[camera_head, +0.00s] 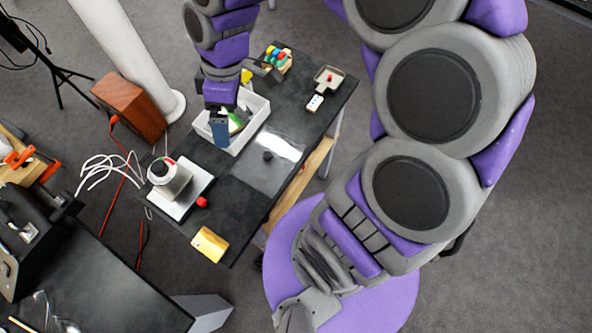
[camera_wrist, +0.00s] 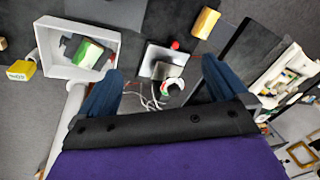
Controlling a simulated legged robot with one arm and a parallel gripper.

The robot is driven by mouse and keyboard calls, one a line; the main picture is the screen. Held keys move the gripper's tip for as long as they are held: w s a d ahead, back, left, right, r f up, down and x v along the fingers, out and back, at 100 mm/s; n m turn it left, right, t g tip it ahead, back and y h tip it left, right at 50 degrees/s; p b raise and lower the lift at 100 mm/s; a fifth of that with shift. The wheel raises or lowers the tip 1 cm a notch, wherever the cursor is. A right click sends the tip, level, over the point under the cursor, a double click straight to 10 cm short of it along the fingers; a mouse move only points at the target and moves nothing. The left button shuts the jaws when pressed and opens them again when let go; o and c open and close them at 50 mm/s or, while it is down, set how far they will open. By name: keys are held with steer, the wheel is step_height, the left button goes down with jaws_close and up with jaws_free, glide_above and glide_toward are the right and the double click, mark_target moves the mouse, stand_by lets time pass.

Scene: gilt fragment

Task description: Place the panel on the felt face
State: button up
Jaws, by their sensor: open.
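The gilt panel (camera_head: 209,243), a small gold rectangle, lies flat at the near left corner of the dark table. It also shows at the top of the wrist view (camera_wrist: 205,22). My gripper (camera_head: 219,135) is above the white bin's left part, well apart from the panel. In the wrist view its two blue fingers (camera_wrist: 162,66) are spread wide with nothing between them. I cannot tell for sure which surface is the felt face. A smooth grey square (camera_head: 262,170) with a dark knob and a bright glare lies mid-table.
A pale plate (camera_head: 196,204) with a white round-topped device (camera_head: 168,179) and a red knob stands left of the grey square. The white bin (camera_head: 258,112) holds a green-and-white block (camera_wrist: 87,52). Coloured pieces (camera_head: 278,58) and a small tray (camera_head: 329,78) are at the far end.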

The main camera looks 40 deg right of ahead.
steer(key=s+d+m+h, duration=0.2)
steer(key=s+d+m, duration=0.2)
steer(key=s+m, duration=0.6)
steer(key=s, duration=0.8)
steer(key=shift+s+f+m+g+h, duration=0.15)
steer(key=shift+f+m+g+h, duration=0.15)
steer(key=shift+m+g, duration=0.1)
